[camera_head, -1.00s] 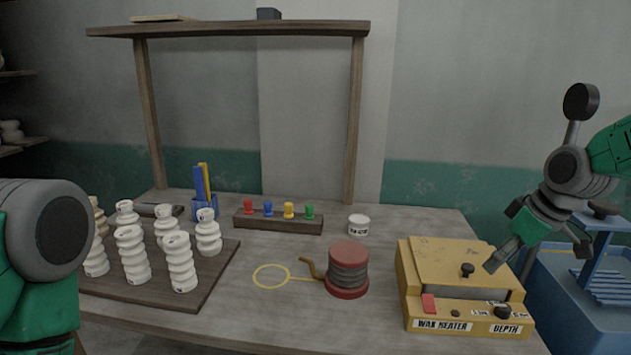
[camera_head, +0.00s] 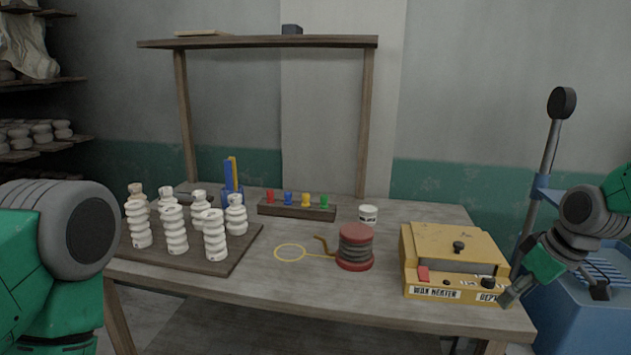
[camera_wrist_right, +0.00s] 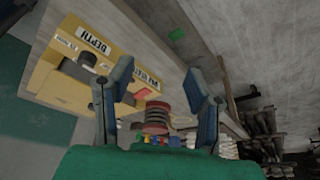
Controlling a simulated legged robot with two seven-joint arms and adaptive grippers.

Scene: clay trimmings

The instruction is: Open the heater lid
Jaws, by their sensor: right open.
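The yellow wax heater (camera_head: 413,279) stands at the right end of the table, with "WAX HEATER" and "DEPTH" labels on its front. My right gripper (camera_head: 508,300) is at the heater's front right corner, overlapping the DEPTH label in the head view. In the right wrist view my right gripper (camera_wrist_right: 158,88) has its fingers spread and nothing between them. The heater (camera_wrist_right: 60,82) shows there to the left. My left arm shows at the left edge, but its gripper is out of view.
A red spool (camera_head: 355,248) with a yellow wire loop (camera_head: 290,253) sits left of the heater. White ribbed pieces (camera_head: 214,240) fill a board (camera_head: 240,246). A blue machine (camera_head: 570,310) stands right of the table.

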